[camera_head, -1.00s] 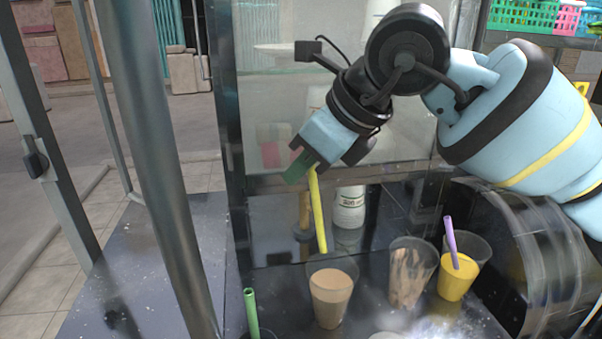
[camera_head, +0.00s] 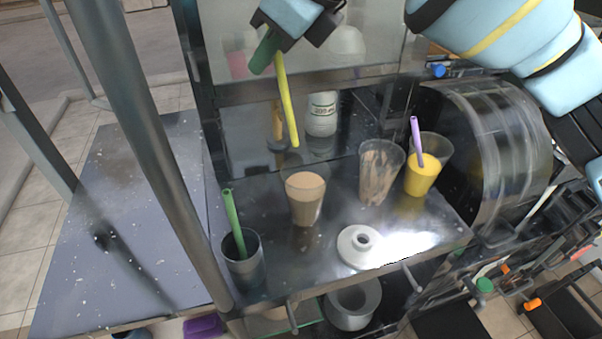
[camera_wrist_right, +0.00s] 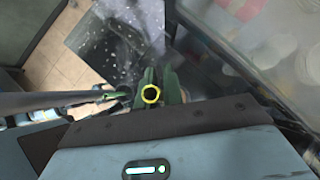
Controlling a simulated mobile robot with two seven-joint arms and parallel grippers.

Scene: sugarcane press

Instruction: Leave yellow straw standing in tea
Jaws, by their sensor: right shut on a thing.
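The yellow straw (camera_head: 287,105) is held near its upper end by my right gripper (camera_head: 268,52), whose green fingers are shut on it. It hangs slightly tilted, its lower end free. The tea, a tan drink in a clear cup (camera_head: 305,199), stands on the dark counter. In the head view the straw's lower end shows above the cup's rim, apart from it. My left gripper is not in view.
A dark cup (camera_head: 243,262) with a green straw (camera_head: 232,222) stands left of the tea. Right are a streaked cup (camera_head: 379,172) and a yellow drink (camera_head: 421,178) with a purple straw (camera_head: 416,140). A white lid-like piece (camera_head: 358,246) lies in front; a bottle (camera_head: 322,113) stands behind.

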